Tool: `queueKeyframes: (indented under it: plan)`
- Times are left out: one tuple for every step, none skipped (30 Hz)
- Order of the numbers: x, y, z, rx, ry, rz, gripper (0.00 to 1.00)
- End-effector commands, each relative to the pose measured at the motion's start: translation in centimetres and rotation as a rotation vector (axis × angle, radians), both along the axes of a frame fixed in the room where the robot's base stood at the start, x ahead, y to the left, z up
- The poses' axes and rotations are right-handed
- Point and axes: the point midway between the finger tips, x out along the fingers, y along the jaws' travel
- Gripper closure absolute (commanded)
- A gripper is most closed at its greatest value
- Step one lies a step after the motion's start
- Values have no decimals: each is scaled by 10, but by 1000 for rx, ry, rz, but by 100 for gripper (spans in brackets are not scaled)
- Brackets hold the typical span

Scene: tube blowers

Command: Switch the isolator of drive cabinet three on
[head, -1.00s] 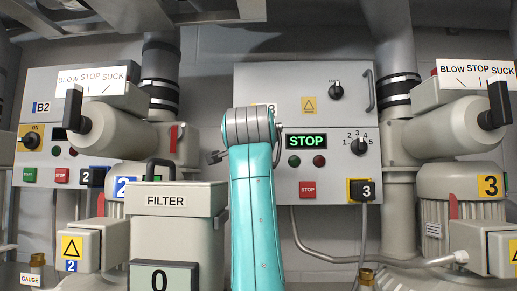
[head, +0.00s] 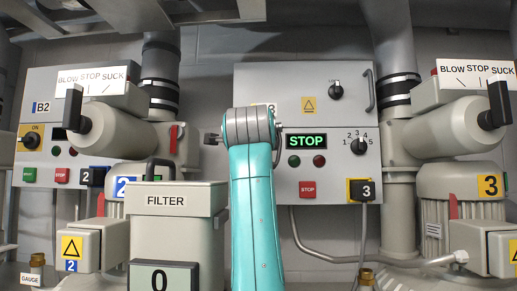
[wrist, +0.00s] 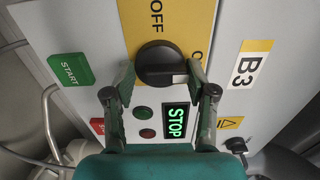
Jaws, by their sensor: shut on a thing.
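Drive cabinet three, labelled B3 (wrist: 248,65), is the grey panel behind my arm in the head view (head: 340,90). Its isolator is a black rotary knob (wrist: 157,57) on a yellow plate (wrist: 150,20), seen sideways in the wrist view. OFF is printed on the plate above the knob in that picture; I cannot read an ON mark. The knob's bar lies across the picture, with a white mark at its right end. My gripper (wrist: 162,77) is shut on the knob, one finger at each side.
A lit green STOP display (head: 306,141), lamps, a red stop button (head: 307,189) and a numbered selector (head: 359,146) are on the same cabinet. A green START button (wrist: 70,69) lies beside the plate. The filter housing (head: 175,235) and blower 3 (head: 460,190) stand in front.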

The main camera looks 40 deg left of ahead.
Motion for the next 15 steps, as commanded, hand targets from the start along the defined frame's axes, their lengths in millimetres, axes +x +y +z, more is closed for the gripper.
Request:
queueKeyframes:
  plan:
    - [1,0,-1,0,2,-1,79]
    - [1,0,-1,0,2,-1,79]
    - [1,0,-1,0,2,-1,79]
    - [1,0,-1,0,2,-1,79]
    - [1,0,-1,-1,3,-1,79]
    - [1,0,-1,-1,3,-1,79]
    - [1,0,-1,-1,3,-1,79]
    - [1,0,-1,-1,3,-1,36]
    - [1,0,-1,-1,3,-1,26]
    - [1,0,-1,-1,3,-1,19]
    - [1,0,-1,-1,2,-1,19]
    - [0,0,-1,-1,2,-1,19]
    - [0,0,-1,-1,2,-1,19]
    - [0,0,-1,-1,2,-1,19]
    - [0,0,-1,-1,2,0,19]
